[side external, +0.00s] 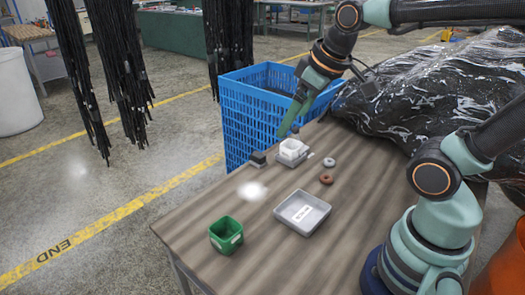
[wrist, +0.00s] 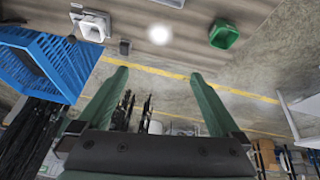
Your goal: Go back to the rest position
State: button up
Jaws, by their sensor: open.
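My gripper (side external: 289,127) is above the back of the wooden table (side external: 245,262), near the blue crate, with its fingers angled down. In the wrist view my gripper (wrist: 157,74) shows two green fingers spread wide with nothing between them. A white square container (side external: 293,148) stands on a small grey base just below and beside the fingertips in the side view. It also shows at the upper left of the wrist view (wrist: 90,27). A small dark block (side external: 258,158) sits left of it.
A blue crate (side external: 235,125) stands behind the table. A green bin (side external: 226,236), a grey tray (side external: 290,222), a light ring (side external: 329,162) and a brown ring (side external: 326,179) lie on the table. Black hoses (side external: 120,75) hang at left. Black plastic-wrapped bulk (side external: 430,85) is at right.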

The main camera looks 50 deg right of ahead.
jog(key=shift+s+a+f+m+t, duration=0.15)
jog(key=shift+s+a+f+m, duration=0.15)
jog(key=shift+s+m, duration=0.2)
jog(key=shift+s+a+f+m+t, duration=0.15)
jog(key=shift+s+a+m, duration=0.2)
jog(key=shift+s+m, duration=0.1)
